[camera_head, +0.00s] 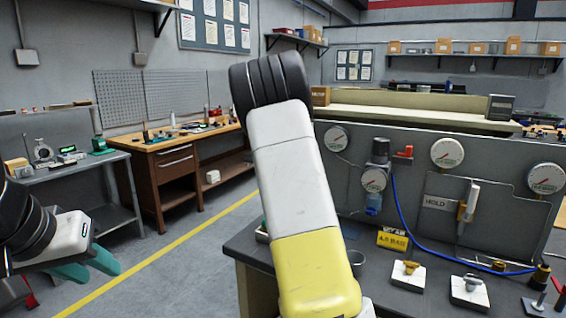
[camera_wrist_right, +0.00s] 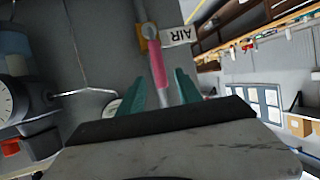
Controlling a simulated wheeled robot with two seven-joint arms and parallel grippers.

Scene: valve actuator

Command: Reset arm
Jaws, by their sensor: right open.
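My right arm (camera_head: 300,190), with white and yellow links and a black joint, rises through the middle of the head view. Its gripper is hidden there. In the right wrist view the right gripper (camera_wrist_right: 161,92) is open, with its teal fingers apart. A pink handle (camera_wrist_right: 157,65) with a tag reading AIR (camera_wrist_right: 178,36) shows in the gap between the fingers; I cannot tell whether they touch it. My left gripper (camera_head: 92,269) is low at the left of the head view, over the floor, away from any object. Its teal fingers show, but their opening is unclear.
Small valve blocks (camera_head: 408,275) sit on the bench. A wooden workbench (camera_head: 150,150) is at back left. The floor between is clear.

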